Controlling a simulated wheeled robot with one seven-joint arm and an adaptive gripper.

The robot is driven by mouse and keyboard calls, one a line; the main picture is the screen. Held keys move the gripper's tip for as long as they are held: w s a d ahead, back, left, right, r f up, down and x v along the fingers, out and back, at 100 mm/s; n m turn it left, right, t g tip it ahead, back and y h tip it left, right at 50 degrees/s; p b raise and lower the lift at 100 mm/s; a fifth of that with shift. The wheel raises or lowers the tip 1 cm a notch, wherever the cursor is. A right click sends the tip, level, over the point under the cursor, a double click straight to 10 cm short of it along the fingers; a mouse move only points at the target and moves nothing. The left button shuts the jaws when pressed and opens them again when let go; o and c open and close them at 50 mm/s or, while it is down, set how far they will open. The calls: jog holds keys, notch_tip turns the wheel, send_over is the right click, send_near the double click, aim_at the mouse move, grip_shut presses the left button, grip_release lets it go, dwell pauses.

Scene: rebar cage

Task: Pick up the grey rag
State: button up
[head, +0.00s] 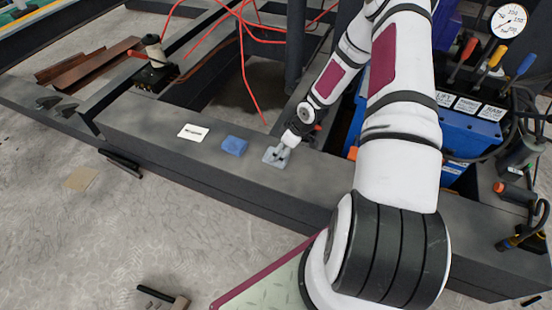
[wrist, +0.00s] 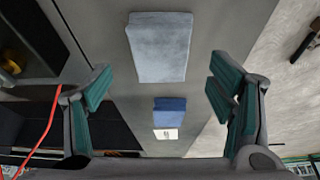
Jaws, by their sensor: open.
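The grey rag (head: 272,158) is a folded, flat, light grey block on top of the dark steel beam. It also shows in the wrist view (wrist: 160,47), at the upper middle, beyond and between my fingertips. My gripper (head: 281,154) is above the rag in the head view, and its tips overlap the rag there. In the wrist view my gripper (wrist: 158,88) is open with a wide gap, its green-padded fingers on either side and nothing between them. Whether a finger touches the rag cannot be told.
A blue folded cloth (head: 234,146) and a white card (head: 193,132) lie on the beam (head: 320,181) left of the rag. Red hoses (head: 245,75) hang behind it. A blue machine (head: 470,120) with levers stands at the right. Bare beam separates the cloth and rag.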

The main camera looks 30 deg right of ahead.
jog(key=b+x, duration=0.2)
jog(key=x, duration=0.2)
jog(key=shift+f, duration=0.3)
jog(key=shift+r, duration=0.1)
jog(key=shift+c, duration=0.6)
jog(key=c, duration=1.1)
jog(key=shift+r+p, duration=0.3)
jog(key=shift+r, duration=0.3)
notch_tip(320, 180, up, 3)
jog(key=shift+s+a+f+p, duration=0.15)
jog(key=shift+s+p, duration=0.05)
jog(key=shift+p, duration=0.65)
jog(key=s+a+p, duration=0.1)
jog(key=s, duration=0.4)
jog(key=s+a+p, duration=0.1)
jog(key=s, duration=0.4)
jog(key=s+a+r+p, duration=0.1)
jog(key=s+a, duration=0.1)
jog(key=s, duration=0.3)
jog(key=shift+a, duration=0.1)
